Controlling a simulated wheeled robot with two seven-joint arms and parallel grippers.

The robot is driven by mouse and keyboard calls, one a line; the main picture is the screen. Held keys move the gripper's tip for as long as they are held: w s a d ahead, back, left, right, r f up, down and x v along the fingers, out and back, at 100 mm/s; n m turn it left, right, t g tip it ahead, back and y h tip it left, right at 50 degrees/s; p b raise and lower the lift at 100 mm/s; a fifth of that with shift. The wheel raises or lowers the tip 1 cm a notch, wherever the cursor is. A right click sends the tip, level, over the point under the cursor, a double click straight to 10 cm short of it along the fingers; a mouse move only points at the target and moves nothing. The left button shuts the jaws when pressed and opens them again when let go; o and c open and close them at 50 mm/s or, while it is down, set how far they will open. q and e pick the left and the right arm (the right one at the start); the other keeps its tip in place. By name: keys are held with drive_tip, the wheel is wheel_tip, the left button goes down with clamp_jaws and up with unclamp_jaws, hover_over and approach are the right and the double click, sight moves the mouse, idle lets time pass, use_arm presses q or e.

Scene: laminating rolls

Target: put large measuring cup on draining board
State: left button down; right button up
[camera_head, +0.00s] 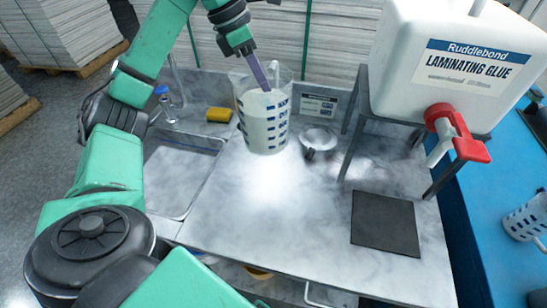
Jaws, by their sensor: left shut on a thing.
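The large measuring cup (265,122) is clear with dark blue marks and a whitish lower part. It is upright over the back middle of the grey, cloudy-patterned draining board (255,215). My left gripper (262,76) reaches down from above and is shut on the cup's upper part; its fingertips are at the rim. I cannot tell for sure whether the cup's base touches the board or hangs above it. My right gripper is not in view.
A sink (175,178) with a tap lies left of the board, with a yellow sponge (219,114) behind. A white glue tank (450,65) with a red tap stands on a dark frame at right. A black mat (385,222) lies front right. Another marked cup (526,216) stands on the blue table.

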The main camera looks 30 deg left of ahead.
use_arm(q)
drive_tip(key=f, duration=0.2)
drive_tip(key=s+f, duration=0.1)
drive_tip(key=f, duration=0.2)
drive_tip(key=f+b, duration=0.1)
drive_tip(key=f, duration=0.1)
drive_tip(key=shift+s+f, duration=0.2)
drive_tip(key=shift+s, duration=0.2)
wheel_tip(320, 180, down, 11)
drive_tip(key=shift+w+r, duration=0.2)
drive_tip(key=shift+w, duration=0.2)
drive_tip(key=c, duration=1)
unclamp_jaws()
drive_tip(key=shift+f, duration=0.1)
drive_tip(key=shift+o, duration=0.2)
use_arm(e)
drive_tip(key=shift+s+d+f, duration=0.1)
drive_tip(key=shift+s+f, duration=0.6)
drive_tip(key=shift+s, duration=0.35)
